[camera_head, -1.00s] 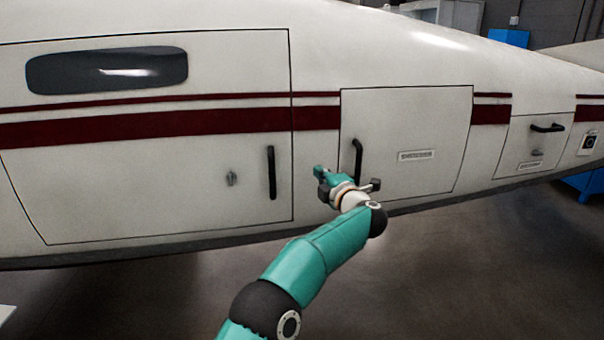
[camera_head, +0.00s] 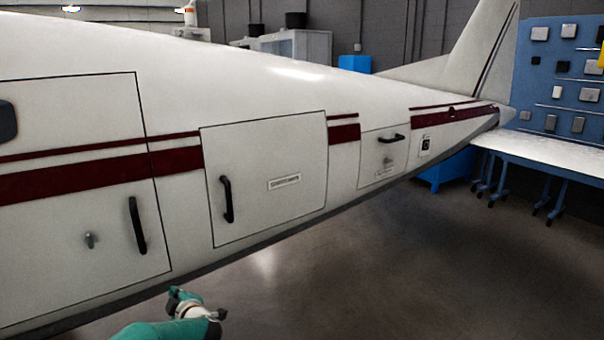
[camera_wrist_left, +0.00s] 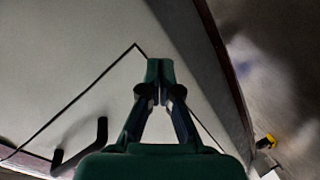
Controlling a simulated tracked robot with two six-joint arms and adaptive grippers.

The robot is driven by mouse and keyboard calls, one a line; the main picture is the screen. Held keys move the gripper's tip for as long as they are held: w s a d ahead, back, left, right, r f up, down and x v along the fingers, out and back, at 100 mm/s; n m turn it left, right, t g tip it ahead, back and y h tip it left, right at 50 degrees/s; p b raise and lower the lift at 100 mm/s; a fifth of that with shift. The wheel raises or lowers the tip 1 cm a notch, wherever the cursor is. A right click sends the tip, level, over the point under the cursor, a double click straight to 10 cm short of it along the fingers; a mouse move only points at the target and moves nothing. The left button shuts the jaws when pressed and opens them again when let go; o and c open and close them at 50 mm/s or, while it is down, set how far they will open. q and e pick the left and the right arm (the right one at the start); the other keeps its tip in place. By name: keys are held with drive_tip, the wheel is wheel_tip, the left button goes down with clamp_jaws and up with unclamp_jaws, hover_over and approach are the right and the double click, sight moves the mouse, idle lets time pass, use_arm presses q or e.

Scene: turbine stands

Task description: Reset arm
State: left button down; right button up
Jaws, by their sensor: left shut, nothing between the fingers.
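My left gripper (camera_head: 178,294) is low in the head view, below the white aircraft fuselage (camera_head: 262,95) and apart from it. In the left wrist view my left gripper (camera_wrist_left: 160,72) points ahead with its fingertips together and nothing between them. The fuselage skin (camera_wrist_left: 75,50) fills the left of that view, with a panel seam and a black handle (camera_wrist_left: 80,145) at lower left. My right gripper is not in view.
A closed square panel (camera_head: 265,205) with a black handle (camera_head: 227,199) is on the fuselage. A larger door with a black handle (camera_head: 137,225) is left of it. A smaller hatch (camera_head: 375,168) is to the right. A workbench (camera_head: 570,158) stands at far right. The floor (camera_head: 440,270) is clear.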

use_arm(q)
drive_tip(key=s+d+f+m+g+h, duration=0.2)
drive_tip(key=s+d+f+m+h, duration=0.2)
drive_tip(key=s+f, duration=0.5)
drive_tip(key=s+d+f+m+g+h, duration=0.1)
drive_tip(key=s+d+f+m+h, duration=0.2)
drive_tip(key=s+d+f+m, duration=0.55)
drive_tip(key=s+d+f+m+g+h, duration=0.1)
drive_tip(key=s+d+f+g+h, duration=0.1)
drive_tip(key=s, duration=0.7)
drive_tip(key=s+d+f+m+g+h, duration=0.1)
drive_tip(key=s+d+f+g+h, duration=0.1)
drive_tip(key=s, duration=0.7)
drive_tip(key=s+d+f+m+g+h, duration=0.2)
drive_tip(key=s+d+f+g, duration=0.1)
drive_tip(key=s, duration=0.6)
drive_tip(key=shift+s+d+f+g+h, duration=0.2)
drive_tip(key=shift+s+d+g+h, duration=0.15)
drive_tip(key=shift+d+g, duration=0.55)
